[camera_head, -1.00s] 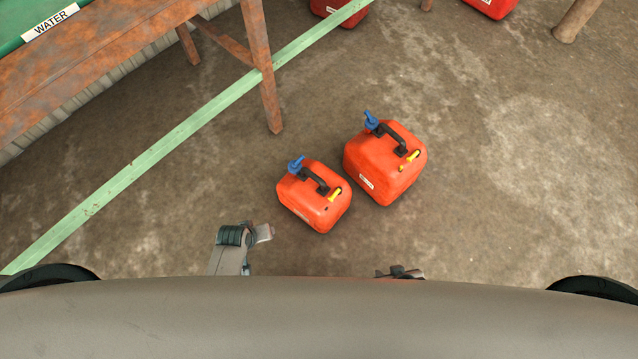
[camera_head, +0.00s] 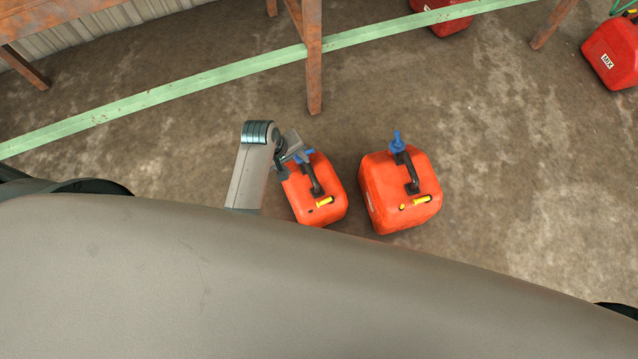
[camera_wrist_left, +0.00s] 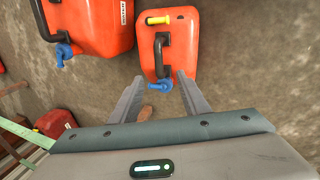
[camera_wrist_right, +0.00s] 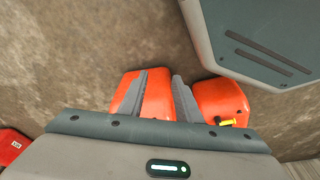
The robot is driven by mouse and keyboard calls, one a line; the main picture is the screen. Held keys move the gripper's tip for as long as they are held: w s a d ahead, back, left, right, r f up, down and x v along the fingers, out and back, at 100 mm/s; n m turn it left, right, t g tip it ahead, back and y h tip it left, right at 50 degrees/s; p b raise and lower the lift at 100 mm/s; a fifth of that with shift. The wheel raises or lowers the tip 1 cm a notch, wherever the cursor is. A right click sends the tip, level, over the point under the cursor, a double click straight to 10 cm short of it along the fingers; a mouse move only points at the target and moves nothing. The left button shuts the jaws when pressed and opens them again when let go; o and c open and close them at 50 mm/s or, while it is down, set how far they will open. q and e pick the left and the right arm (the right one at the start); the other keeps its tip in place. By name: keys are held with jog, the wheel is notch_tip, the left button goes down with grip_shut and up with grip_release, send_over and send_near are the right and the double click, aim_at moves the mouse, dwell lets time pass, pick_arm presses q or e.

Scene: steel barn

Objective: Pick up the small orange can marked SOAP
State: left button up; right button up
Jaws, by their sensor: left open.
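The small orange can (camera_head: 325,199) stands upright on the floor, with a black handle, blue spout and yellow cap; its label is not readable now. My left gripper (camera_head: 299,151) is over its blue spout end, at the upper left of the can. In the left wrist view, the left fingers (camera_wrist_left: 160,82) are apart and point at the spout end of the small can (camera_wrist_left: 180,48), with the blue spout between their tips. No grip shows. My right gripper (camera_wrist_right: 160,82) has its fingers apart in its wrist view, with orange cans beyond them; contact cannot be told.
A larger similar orange can (camera_head: 385,201) stands close to the right of the small one. A rusty bench leg (camera_head: 314,70) and a green floor strip (camera_head: 190,83) lie beyond. Red cans stand at the top (camera_head: 450,24) and, marked MIX, far right (camera_head: 612,50). Bare floor lies right.

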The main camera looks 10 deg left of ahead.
jog(key=shift+w+d+r, duration=0.1)
dwell(0.3)
pick_arm(q)
jog(key=b, duration=0.3)
send_near(311, 175)
jog(key=x, duration=0.5)
jog(key=shift+a, duration=0.1)
jog(key=shift+w+f, duration=0.1)
jog(key=shift+f, duration=0.4)
pick_arm(e)
notch_tip(311, 175, up, 9)
